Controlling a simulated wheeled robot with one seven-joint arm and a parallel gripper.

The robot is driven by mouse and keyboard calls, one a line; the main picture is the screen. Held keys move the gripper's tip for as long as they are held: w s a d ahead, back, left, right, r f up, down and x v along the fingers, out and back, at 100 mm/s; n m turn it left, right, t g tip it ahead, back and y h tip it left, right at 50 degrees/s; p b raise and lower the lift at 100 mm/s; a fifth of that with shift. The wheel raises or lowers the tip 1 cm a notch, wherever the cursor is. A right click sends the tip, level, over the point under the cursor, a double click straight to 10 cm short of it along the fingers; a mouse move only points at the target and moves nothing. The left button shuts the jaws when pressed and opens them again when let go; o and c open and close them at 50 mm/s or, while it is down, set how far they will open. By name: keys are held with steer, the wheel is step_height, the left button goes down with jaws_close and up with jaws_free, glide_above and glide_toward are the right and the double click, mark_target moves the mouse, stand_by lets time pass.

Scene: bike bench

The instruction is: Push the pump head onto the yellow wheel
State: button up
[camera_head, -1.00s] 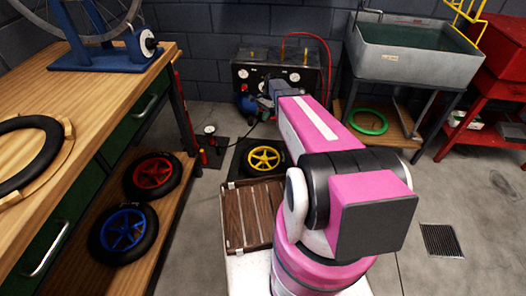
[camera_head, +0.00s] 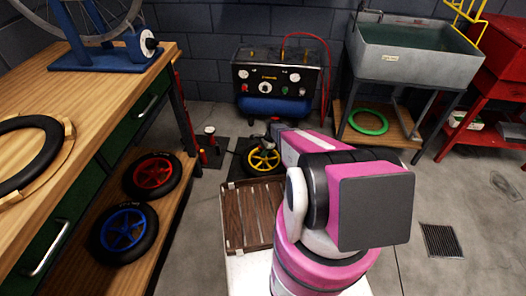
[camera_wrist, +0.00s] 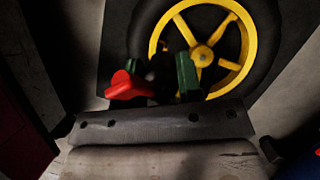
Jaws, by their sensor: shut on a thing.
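The yellow wheel (camera_head: 260,162) with its black tyre lies flat on a dark mat on the floor. In the wrist view its yellow rim and spokes (camera_wrist: 203,55) fill the upper right. My gripper (camera_wrist: 155,82) is shut on the dark pump head (camera_wrist: 157,66), which has a red lever (camera_wrist: 124,86) sticking out to the left. A green finger pad shows to its right. The pump head overlaps the lower-left rim in this view; I cannot tell whether it touches the wheel or the valve. In the head view my gripper (camera_head: 268,136) is over the wheel's far side.
A floor pump with a gauge (camera_head: 209,131) stands left of the mat. A compressor (camera_head: 274,84) stands behind. Red (camera_head: 153,174) and blue (camera_head: 124,229) wheels lie on the bench's lower shelf.

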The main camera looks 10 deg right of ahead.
steer(key=shift+f, duration=2.7)
steer(key=shift+f, duration=1.65)
steer(key=o, duration=1.1)
steer(key=s+v, duration=0.1)
steer(key=v, duration=1)
steer(key=s+a+r+n+h, duration=0.1)
steer(key=s+r+n, duration=0.4)
steer(key=r, duration=0.7)
steer(key=s+a+r+n+h, duration=0.1)
steer(key=s+r+n+h, duration=0.1)
steer(key=s+r+n, duration=0.3)
steer(key=s+a+r+n+h, duration=0.1)
steer(key=s+a+r+n, duration=0.1)
steer(key=s+r+n, duration=0.4)
steer(key=shift+s+a+r+t+h, duration=0.15)
steer(key=shift+s+r, duration=0.7)
steer(key=shift+r, duration=1.3)
steer(key=shift+s+d+r+t+h, duration=0.1)
steer(key=shift+s+r, duration=0.75)
steer(key=shift+r, duration=1.3)
steer(key=shift+s+a+r+t+h, duration=0.15)
steer(key=shift+s+r, duration=0.65)
steer(key=shift+r, duration=1.35)
steer(key=shift+d, duration=0.1)
